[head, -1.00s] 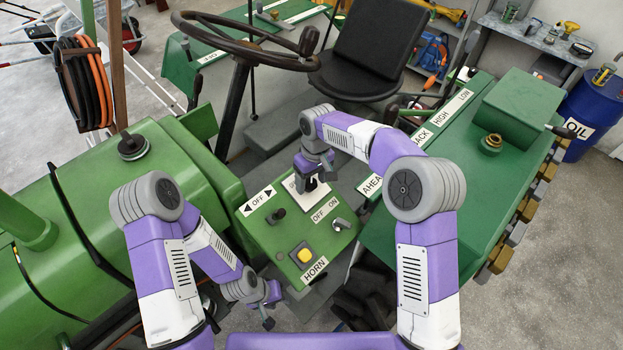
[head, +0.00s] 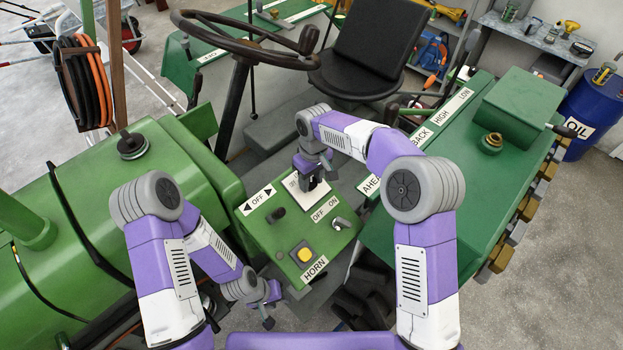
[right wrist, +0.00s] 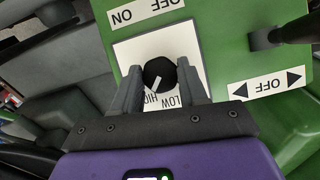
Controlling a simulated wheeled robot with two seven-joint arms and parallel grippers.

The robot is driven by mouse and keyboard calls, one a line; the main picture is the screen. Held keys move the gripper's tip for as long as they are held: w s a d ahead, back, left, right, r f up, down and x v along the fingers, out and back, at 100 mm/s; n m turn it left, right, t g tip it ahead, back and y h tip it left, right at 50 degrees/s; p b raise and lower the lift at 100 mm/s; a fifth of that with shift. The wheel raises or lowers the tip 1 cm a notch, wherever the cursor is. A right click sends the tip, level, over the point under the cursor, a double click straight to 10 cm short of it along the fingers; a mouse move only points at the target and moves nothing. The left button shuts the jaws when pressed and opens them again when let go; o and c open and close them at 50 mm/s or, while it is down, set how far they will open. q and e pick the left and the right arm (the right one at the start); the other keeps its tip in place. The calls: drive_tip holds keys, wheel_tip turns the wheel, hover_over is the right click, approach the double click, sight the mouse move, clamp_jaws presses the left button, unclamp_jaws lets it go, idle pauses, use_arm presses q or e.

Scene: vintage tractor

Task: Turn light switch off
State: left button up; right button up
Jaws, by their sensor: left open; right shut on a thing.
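A black rotary knob (right wrist: 158,73) with a white pointer sits on a white plate (right wrist: 130,52) marked HIGH and LOW in the right wrist view. The pointer is toward the HIGH side. My right gripper (right wrist: 157,84) is shut on this knob, a finger on each side. In the head view my right gripper (head: 309,183) hides the knob and part of the plate (head: 318,196). A small lever (head: 340,223) stands beside an OFF ON label (head: 325,209) on the green panel (head: 262,235). My left gripper (head: 268,308) is open and empty, below the panel.
A black lever (head: 276,214) by an arrowed OFF label and a yellow horn button (head: 304,255) share the panel. The steering wheel (head: 240,42) and seat (head: 370,50) are behind. A green fender (head: 440,200) stands to the right.

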drive_tip(key=n, duration=0.2)
drive_tip(key=n+t+h+b, duration=0.1)
drive_tip(key=shift+s+a+n+t+b, duration=0.1)
drive_tip(key=shift+a+n+t+b, duration=0.05)
drive_tip(key=shift+n+t+b, duration=0.2)
drive_tip(key=n+t+h+b, duration=0.1)
drive_tip(key=n+b, duration=0.1)
drive_tip(key=n, duration=0.1)
drive_tip(key=shift+s+f, duration=0.1)
drive_tip(key=n+t+b, duration=0.1)
drive_tip(key=n, duration=0.1)
drive_tip(key=n+t+b, duration=0.2)
drive_tip(key=n, duration=0.1)
drive_tip(key=shift+s, duration=0.15)
drive_tip(key=shift+s+n+t+b, duration=0.1)
drive_tip(key=shift+n+t+b, duration=0.65)
drive_tip(key=shift+n+b, duration=0.9)
drive_tip(key=shift+n, duration=0.4)
drive_tip(key=o, duration=1.1)
drive_tip(key=shift+c, duration=0.2)
drive_tip(key=d+v, duration=0.1)
drive_tip(key=v, duration=0.6)
drive_tip(key=shift+s+a+r+p, duration=0.2)
drive_tip(key=shift+a+p, duration=0.15)
drive_tip(key=shift+p, duration=0.05)
